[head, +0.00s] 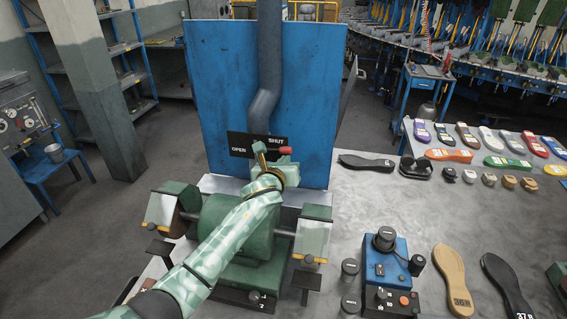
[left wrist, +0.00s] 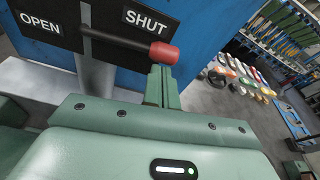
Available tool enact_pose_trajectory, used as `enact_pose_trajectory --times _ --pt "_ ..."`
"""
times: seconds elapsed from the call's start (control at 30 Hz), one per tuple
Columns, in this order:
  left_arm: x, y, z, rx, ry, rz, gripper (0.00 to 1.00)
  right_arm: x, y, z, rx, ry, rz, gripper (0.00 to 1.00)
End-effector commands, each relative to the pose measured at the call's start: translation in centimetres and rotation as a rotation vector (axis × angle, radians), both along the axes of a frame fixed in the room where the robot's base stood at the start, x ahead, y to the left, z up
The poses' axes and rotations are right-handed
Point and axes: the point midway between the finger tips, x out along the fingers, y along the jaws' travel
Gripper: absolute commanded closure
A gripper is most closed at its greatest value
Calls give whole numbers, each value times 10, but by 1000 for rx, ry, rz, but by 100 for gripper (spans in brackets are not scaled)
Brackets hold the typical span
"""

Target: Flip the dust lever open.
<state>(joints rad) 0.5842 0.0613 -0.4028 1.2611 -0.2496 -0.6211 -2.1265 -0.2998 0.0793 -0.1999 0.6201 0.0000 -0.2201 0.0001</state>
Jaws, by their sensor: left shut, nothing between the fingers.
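The dust lever is a dark rod with a red knob (head: 285,151). It lies to the right, on the side of the SHUT label (head: 276,142); the OPEN label (head: 239,149) is to its left. In the left wrist view the red knob (left wrist: 163,54) shows just above the fingertips. My left gripper (head: 260,150) is shut and empty, close beside the lever. Its green fingers show in the left wrist view (left wrist: 158,84). I cannot tell whether they touch the lever. My right gripper is not in view.
A blue panel (head: 225,80) with a grey duct (head: 268,60) stands behind the lever. A green grinding machine (head: 255,250) is below my left arm. A blue control box (head: 390,270) and several soles lie on the grey bench (head: 370,200) to the right.

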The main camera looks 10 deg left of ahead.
Motion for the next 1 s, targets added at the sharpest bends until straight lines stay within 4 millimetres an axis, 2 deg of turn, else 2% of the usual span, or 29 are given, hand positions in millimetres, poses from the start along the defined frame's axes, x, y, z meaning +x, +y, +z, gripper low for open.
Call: enact_pose_trajectory --times 0.03,0.3,0.5,1.0 --pt "0 1 8 -23 -2 0 100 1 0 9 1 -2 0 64" --pt "0 3 32 -245 -4 1 100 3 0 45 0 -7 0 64" --pt "0 8 48 -437 -3 1 100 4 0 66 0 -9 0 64" --pt "0 35 80 -913 -5 2 100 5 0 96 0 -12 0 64"
